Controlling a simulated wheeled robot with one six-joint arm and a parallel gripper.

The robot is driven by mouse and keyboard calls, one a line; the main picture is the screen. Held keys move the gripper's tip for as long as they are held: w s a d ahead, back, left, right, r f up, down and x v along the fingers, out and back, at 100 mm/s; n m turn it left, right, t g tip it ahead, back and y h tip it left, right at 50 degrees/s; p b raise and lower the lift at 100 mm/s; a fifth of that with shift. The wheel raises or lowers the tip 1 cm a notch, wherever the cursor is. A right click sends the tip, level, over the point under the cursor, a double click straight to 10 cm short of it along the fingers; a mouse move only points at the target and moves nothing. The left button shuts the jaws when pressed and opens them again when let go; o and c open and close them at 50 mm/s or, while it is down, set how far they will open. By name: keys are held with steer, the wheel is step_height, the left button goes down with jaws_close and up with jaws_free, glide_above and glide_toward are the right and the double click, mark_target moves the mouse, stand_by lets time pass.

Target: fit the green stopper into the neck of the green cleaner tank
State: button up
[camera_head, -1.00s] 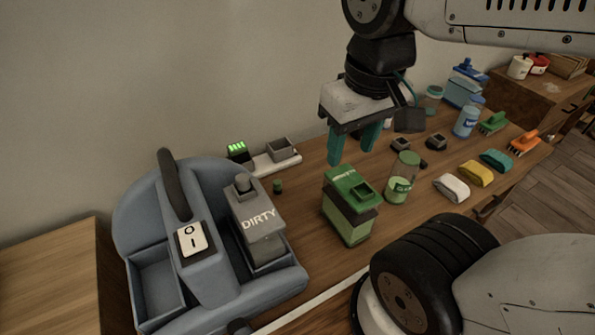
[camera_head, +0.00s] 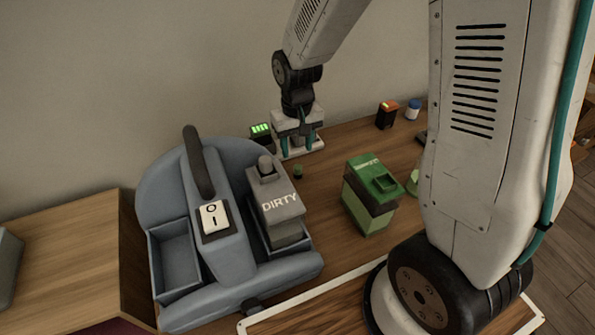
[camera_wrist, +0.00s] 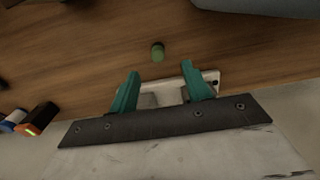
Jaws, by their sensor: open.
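The green stopper (camera_head: 298,171) is a small dark green cylinder standing on the table, and it also shows in the wrist view (camera_wrist: 158,52). The green cleaner tank (camera_head: 369,194) stands to its right, with a square recessed neck opening on its dark green top. My gripper (camera_head: 297,146) is open, its teal fingers pointing down behind the stopper, over the white charger base. In the wrist view my gripper (camera_wrist: 172,87) has nothing between its fingertips; the stopper lies beyond them, apart from both.
A blue-grey cleaner machine (camera_head: 221,262) with the grey DIRTY tank (camera_head: 283,211) stands at the left. An orange-topped black block (camera_head: 387,114) stands behind right.

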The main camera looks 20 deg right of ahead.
mark_target(298, 166)
steer(key=f, duration=0.7)
steer(key=shift+w+d+f, duration=0.2)
steer(key=shift+w, duration=0.05)
steer(key=c, duration=1)
